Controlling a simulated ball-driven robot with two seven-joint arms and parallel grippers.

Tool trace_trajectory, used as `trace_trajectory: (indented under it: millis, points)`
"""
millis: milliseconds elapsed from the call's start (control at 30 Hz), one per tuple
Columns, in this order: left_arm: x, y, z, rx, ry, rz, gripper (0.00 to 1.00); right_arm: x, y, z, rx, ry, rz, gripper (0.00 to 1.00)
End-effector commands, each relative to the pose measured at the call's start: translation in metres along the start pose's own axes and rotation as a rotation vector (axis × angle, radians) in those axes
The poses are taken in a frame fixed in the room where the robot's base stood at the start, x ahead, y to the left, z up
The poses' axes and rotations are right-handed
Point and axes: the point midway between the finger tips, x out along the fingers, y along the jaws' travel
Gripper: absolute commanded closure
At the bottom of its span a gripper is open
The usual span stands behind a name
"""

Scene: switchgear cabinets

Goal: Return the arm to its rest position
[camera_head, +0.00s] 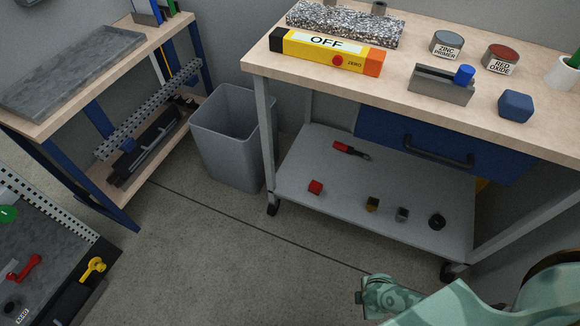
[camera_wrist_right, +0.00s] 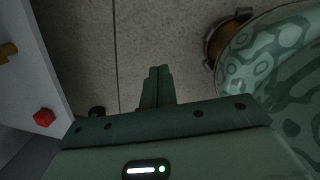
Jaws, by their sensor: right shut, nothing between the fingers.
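My right gripper (camera_wrist_right: 159,72) shows in the right wrist view with its two green fingers together and nothing between them. It points over bare grey floor, apart from the cart shelf at the left of that view. In the head view, part of my green patterned right arm comes in at the lower right corner, in front of the workbench's caster. The gripper's fingers cannot be made out there. My left gripper is in neither view.
A wooden-topped workbench (camera_head: 400,98) with a lower shelf (camera_head: 330,190) stands at the right. The middle floor (camera_head: 220,250) is clear.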

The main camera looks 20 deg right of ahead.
Motion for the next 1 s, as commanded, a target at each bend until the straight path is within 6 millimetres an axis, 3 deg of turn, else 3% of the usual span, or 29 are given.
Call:
trace_trajectory:
  millis: [33, 100, 233, 300, 367, 467, 567, 600, 700, 800, 1000]
  points:
    - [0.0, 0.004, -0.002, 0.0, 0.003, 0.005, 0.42, -0.001, 0.019, 0.036, -0.016, -0.049, 0.027, 1.0]
    - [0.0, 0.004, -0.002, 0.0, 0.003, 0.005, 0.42, -0.005, 0.046, 0.088, -0.036, -0.123, 0.063, 1.0]
    - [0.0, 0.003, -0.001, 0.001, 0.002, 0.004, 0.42, -0.027, 0.098, 0.183, -0.074, -0.26, 0.131, 1.0]
    - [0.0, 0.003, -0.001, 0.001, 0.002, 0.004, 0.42, -0.018, 0.054, 0.232, 0.068, -0.285, 0.122, 1.0]
    - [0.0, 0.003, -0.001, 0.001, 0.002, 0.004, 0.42, -0.017, 0.024, 0.274, 0.189, -0.304, 0.132, 1.0]
    - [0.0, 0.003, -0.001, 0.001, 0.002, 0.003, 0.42, -0.026, -0.029, 0.341, 0.375, -0.337, 0.15, 1.0]
    - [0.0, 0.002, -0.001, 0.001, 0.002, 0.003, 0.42, -0.047, -0.087, 0.406, 0.545, -0.373, 0.163, 1.0]
    - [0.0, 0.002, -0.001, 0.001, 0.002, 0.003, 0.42, -0.031, -0.108, 0.369, 0.582, -0.325, 0.132, 1.0]
    - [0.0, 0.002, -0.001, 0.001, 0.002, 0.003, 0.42, -0.007, -0.159, 0.299, 0.639, -0.256, 0.049, 1.0]
    - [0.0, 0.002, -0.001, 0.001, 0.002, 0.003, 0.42, 0.004, -0.202, 0.236, 0.69, -0.199, -0.023, 1.0]
    - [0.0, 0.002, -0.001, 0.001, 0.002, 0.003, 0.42, 0.01, -0.264, 0.129, 0.77, -0.102, -0.139, 1.0]
